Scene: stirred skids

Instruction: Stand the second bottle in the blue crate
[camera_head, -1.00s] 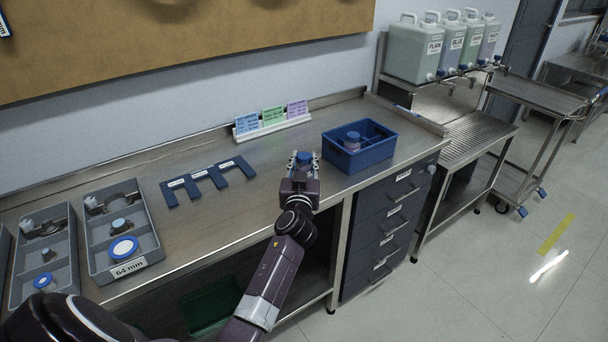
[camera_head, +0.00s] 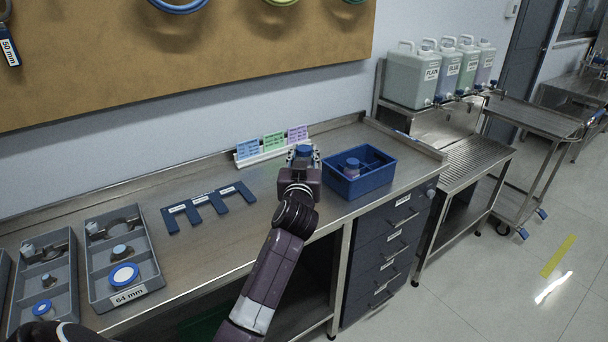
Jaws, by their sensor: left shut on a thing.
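My left gripper (camera_head: 303,160) is shut on a bottle with a blue cap (camera_head: 304,150); the bottle's body is mostly hidden by the gripper. It is just left of the blue crate (camera_head: 358,190), in front of the card holder, and seems to be above the bench; its exact height I cannot tell. The crate stands at the right end of the bench and has dividers. Another bottle with a blue cap (camera_head: 351,163) stands upright in its left part. The crate's right part looks empty. My right gripper is not in view.
A dark blue slotted holder (camera_head: 208,205) lies left of my gripper. Grey trays, one labelled 64 mm (camera_head: 150,262), are at the left. A card holder (camera_head: 262,155) stands along the wall behind. Bare bench lies between the slotted holder and the crate.

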